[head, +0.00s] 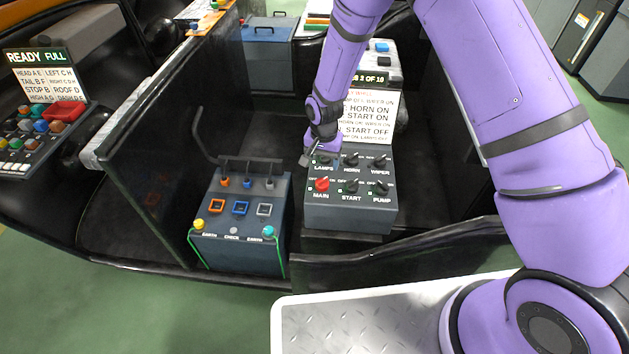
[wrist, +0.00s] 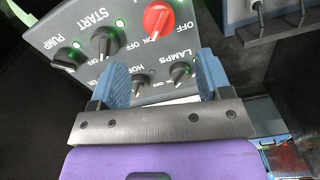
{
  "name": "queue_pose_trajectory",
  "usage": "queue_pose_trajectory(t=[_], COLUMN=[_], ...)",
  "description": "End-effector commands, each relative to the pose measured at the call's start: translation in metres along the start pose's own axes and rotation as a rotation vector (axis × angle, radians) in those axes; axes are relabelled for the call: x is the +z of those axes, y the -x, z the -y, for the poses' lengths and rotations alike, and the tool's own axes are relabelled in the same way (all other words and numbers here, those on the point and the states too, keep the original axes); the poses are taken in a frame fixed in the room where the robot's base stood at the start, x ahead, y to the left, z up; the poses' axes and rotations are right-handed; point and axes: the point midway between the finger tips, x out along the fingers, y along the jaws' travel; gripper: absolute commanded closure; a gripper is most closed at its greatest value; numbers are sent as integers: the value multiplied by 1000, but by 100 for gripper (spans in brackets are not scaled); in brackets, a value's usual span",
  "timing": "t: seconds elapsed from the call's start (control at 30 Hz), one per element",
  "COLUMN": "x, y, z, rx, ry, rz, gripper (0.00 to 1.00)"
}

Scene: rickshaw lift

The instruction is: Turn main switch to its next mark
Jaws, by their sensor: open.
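The main switch is a red rotary knob (head: 321,184) above the MAIN label, at the front left of the grey switch box (head: 345,219). In the wrist view the red knob (wrist: 158,19) is at the top, beyond the fingertips, with ON and OFF printed beside it. Which mark it points at is not clear. My gripper (head: 310,158) is at the box's back left corner, by the LAMPS knob. In the wrist view my gripper (wrist: 163,75) has its two blue fingers apart, with nothing held. Its tips are apart from the red knob.
Black knobs for LAMPS (wrist: 181,72), HORN (wrist: 140,82), START (wrist: 105,41) and PUMP (wrist: 68,57) surround the red knob. A printed card (head: 369,117) stands behind the box. A second box (head: 241,238) with toggles stands to the left, beside a dark panel (head: 150,150).

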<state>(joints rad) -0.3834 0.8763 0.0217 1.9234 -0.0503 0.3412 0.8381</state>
Motion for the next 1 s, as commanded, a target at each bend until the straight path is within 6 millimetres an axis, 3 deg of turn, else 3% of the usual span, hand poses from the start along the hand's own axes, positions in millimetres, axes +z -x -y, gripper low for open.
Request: queue_pose_trajectory(t=[0.3,0.5,0.93,0.97,1.0], x=[1,1,1,1,1], y=[-57,-82,-91,-91,-91], z=[0,0,0,0,0], rx=[2,1,1,1,1], ry=[3,4,4,4,4], rz=[3,2,1,1,1], gripper=[29,29,29,31,40])
